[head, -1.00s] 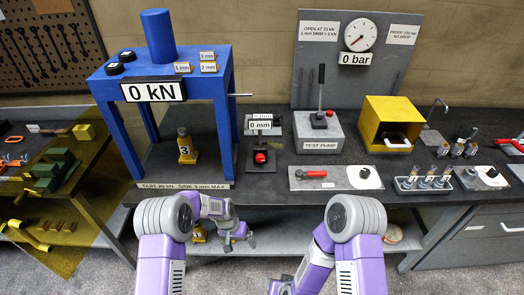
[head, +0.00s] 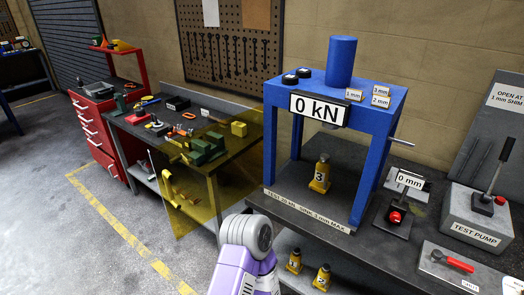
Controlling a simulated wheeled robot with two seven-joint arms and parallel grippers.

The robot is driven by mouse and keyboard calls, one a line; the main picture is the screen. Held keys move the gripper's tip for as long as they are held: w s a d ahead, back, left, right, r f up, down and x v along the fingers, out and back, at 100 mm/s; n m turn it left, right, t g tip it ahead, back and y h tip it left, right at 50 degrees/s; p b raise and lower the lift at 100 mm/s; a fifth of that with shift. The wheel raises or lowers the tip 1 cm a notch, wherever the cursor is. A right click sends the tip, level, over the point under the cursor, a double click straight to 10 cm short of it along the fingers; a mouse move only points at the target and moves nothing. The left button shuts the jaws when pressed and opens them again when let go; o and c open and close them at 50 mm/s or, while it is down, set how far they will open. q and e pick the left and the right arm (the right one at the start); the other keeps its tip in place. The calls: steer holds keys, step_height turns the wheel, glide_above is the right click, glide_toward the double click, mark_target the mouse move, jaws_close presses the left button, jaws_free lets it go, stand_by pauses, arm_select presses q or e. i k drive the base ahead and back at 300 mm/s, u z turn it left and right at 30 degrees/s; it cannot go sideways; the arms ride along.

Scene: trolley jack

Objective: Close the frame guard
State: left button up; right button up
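The frame guard looks to be the see-through yellow panel (head: 192,218) left of the blue press frame (head: 376,150). It stands open, swung out to the left from near the frame's left front post, in front of the neighbouring bench. The frame's front is uncovered. A yellow bar-like shape (head: 178,192) shows at the panel's lower left; I cannot tell whether it is a handle on it or something behind. A yellow bottle jack marked 3 (head: 320,174) stands upright inside the frame. One purple arm of mine enters at the bottom centre; neither gripper is in view.
The left bench (head: 150,135) carries green and yellow parts behind the panel. A red drawer cabinet (head: 95,125) stands farther left. Open floor lies at the lower left. The test pump (head: 478,215) and 0 mm gauge stand (head: 395,215) are right of the frame.

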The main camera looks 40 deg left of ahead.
mark_target(167, 176)
steer(key=u, duration=3.2)
steer(key=i, duration=3.2)
steer(key=z, duration=4.2)
steer(key=i, duration=1)
